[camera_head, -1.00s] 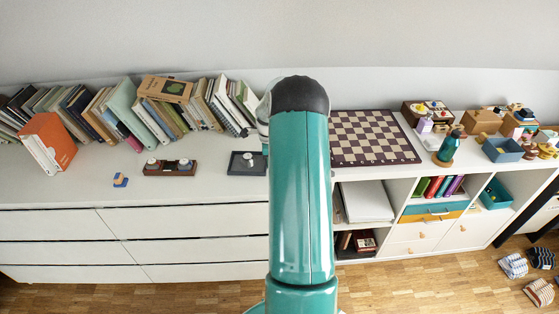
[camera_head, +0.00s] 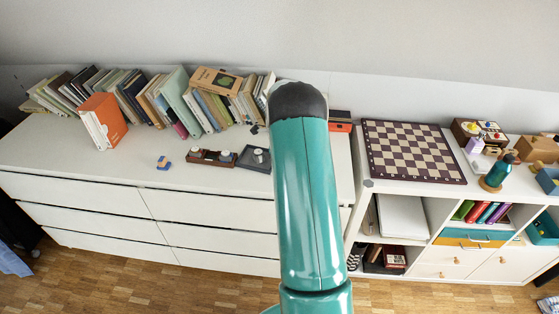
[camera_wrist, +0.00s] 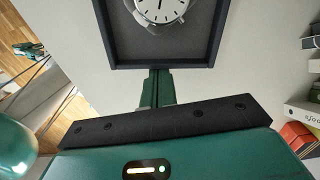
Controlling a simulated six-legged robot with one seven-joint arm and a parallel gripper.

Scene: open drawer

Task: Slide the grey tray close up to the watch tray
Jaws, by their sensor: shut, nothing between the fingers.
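The grey tray (camera_head: 246,163) is a dark, shallow square tray on top of the white drawer unit. A round silver watch (camera_wrist: 160,8) lies in it. The brown watch tray (camera_head: 211,160) holds round white pieces and stands just left of the grey tray; their facing edges look touching or nearly so. In the wrist view the grey tray (camera_wrist: 130,64) fills the top, its near wall at my gripper (camera_wrist: 157,76). My gripper is shut and empty, its tips at or very near that wall. In the head view my arm hides the gripper.
Leaning books (camera_head: 185,98) line the wall behind the trays. An orange book (camera_head: 104,121) and a small blue-and-orange block (camera_head: 164,162) are to the left. A chessboard (camera_head: 412,151) lies on the lower shelf unit to the right.

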